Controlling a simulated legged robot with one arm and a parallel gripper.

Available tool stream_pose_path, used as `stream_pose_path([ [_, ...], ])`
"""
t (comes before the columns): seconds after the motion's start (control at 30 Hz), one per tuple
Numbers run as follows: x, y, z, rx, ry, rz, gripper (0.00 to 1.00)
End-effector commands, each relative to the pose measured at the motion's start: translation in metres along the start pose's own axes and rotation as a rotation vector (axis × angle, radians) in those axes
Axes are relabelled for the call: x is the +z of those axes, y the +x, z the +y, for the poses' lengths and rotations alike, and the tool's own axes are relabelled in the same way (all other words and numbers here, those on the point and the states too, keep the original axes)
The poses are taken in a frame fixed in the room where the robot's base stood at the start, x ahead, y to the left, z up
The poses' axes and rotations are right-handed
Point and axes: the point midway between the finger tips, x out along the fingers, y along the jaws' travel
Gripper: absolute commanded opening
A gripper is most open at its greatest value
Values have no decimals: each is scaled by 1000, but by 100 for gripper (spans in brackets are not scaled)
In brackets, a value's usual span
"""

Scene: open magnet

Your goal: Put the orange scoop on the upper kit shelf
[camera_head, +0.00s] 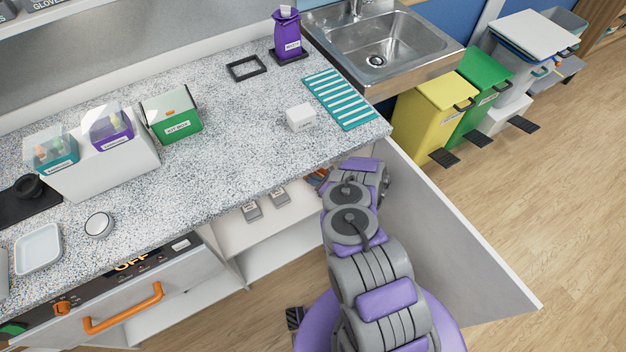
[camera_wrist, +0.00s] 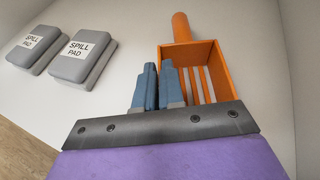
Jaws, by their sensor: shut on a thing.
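The orange scoop (camera_wrist: 190,58) is in the wrist view, its round handle pointing away from me and its slatted tray towards me. My gripper (camera_wrist: 157,82) has its two blue fingers close together at the left side of the scoop, shut on it. Part of the scoop is hidden behind the gripper's dark plate. The scoop is against the white upper kit shelf (camera_wrist: 110,100); I cannot tell whether it touches it. In the head view the shelf (camera_head: 235,235) is inside the open cabinet under the counter, and only a bit of orange shows past my arm.
Two grey spill pads (camera_wrist: 33,45) (camera_wrist: 83,55) lie on the shelf left of the scoop. The cabinet door (camera_head: 440,240) stands open right of my arm. The speckled counter (camera_head: 230,150) overhangs the shelf. Bare shelf lies between pads and scoop.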

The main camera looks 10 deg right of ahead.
Motion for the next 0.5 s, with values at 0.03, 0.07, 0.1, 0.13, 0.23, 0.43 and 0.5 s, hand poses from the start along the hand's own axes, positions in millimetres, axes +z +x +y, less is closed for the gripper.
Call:
stream_pose_path([
  [0.03, -2, 0, -1, -1, 0, 0, 0],
  [0.07, -2, 0, -1, -1, 0, 0, 0],
  [0.1, -3, 0, -1, -2, 1, 0, 0],
  [0.13, -3, 0, -1, -2, 1, 0, 0],
  [0.23, -5, 1, -1, -1, 1, 0, 0],
  [0.43, -4, 1, 0, 0, 0, 0, 25],
  [0.5, -4, 2, 0, 0, 0, 0, 32],
])
